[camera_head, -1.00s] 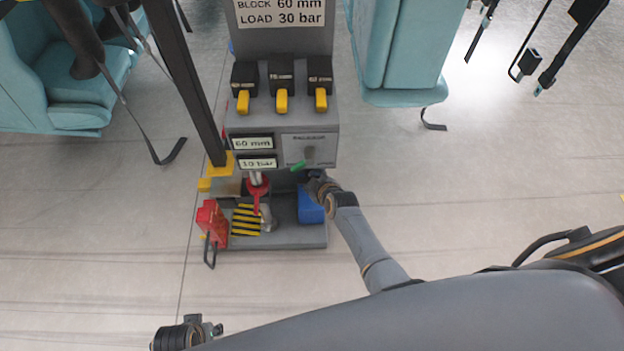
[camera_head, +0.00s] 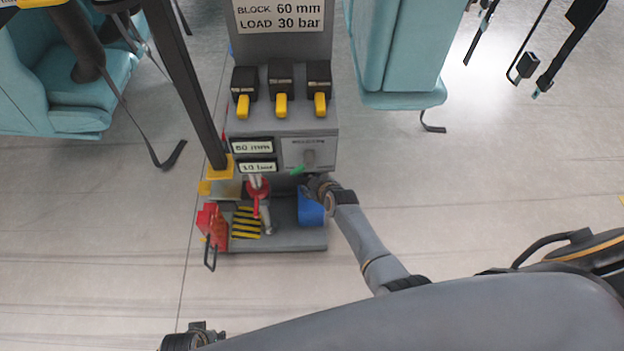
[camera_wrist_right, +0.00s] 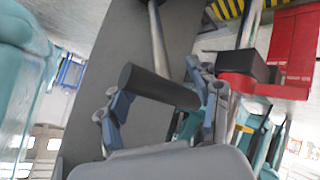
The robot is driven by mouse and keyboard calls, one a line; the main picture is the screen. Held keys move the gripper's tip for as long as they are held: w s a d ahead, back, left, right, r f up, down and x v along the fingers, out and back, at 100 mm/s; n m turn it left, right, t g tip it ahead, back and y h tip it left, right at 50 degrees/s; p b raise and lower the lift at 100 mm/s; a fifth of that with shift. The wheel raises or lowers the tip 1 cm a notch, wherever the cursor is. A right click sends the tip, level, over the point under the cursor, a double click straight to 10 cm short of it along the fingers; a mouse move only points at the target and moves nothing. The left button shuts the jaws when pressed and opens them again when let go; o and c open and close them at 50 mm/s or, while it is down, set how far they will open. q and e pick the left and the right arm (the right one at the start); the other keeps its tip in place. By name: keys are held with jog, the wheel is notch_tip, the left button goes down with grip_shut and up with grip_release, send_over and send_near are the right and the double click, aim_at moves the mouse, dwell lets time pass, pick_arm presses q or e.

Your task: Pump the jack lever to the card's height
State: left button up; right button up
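The jack stand (camera_head: 286,150) is in the middle of the head view. Its card (camera_head: 280,15) reads BLOCK 60 mm, LOAD 30 bar. Its upper readout (camera_head: 252,145) looks like 60 mm; the lower (camera_head: 257,166) seems to read 10 bar, blurred. My right gripper (camera_head: 318,188) is low at the stand's right side, by a blue part (camera_head: 311,208). In the right wrist view, a black handle (camera_wrist_right: 158,86) on a metal rod lies across between its spread fingers (camera_wrist_right: 160,105); firm contact is unclear. My left gripper (camera_head: 195,336) is partly cut off at the bottom.
The right floor is open.

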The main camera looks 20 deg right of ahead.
jog(key=shift+s+a, duration=0.1)
jog(key=shift+s, duration=0.15)
jog(key=v, duration=1.1)
jog(key=shift+s+r, duration=0.2)
jog(key=shift+r, duration=0.1)
jog(key=shift+c, duration=0.2)
